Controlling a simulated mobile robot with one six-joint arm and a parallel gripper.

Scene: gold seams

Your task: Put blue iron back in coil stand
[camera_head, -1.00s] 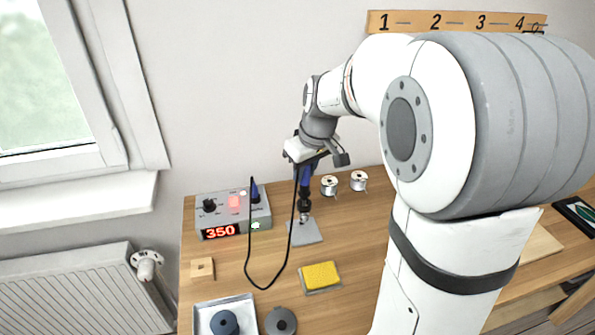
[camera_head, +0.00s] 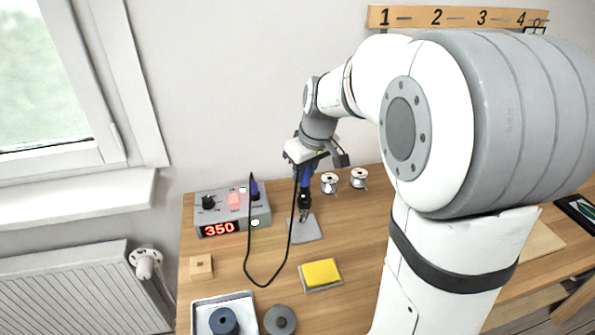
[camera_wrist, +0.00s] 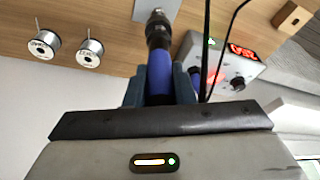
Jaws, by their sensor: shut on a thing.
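The blue iron (camera_head: 306,180) is upright in my gripper (camera_head: 307,172), handle up and dark lower end down. Its blue handle (camera_wrist: 159,75) shows between the jaws in the wrist view. My gripper is shut on the handle. The coil stand, with its grey base plate (camera_head: 308,231), is directly below the iron on the table. The iron's lower end meets the small metal coil in the head view. I cannot tell how deep the tip is in it. A black cable (camera_head: 247,262) loops from the iron towards the station.
The grey station (camera_head: 218,229) with a red 350 display is left of the stand. Two wire spools (camera_head: 329,183) stand behind to the right. A yellow sponge (camera_head: 321,272), a wooden block (camera_head: 201,267), a grey disc (camera_head: 280,321) and a white tray (camera_head: 250,300) are nearer.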

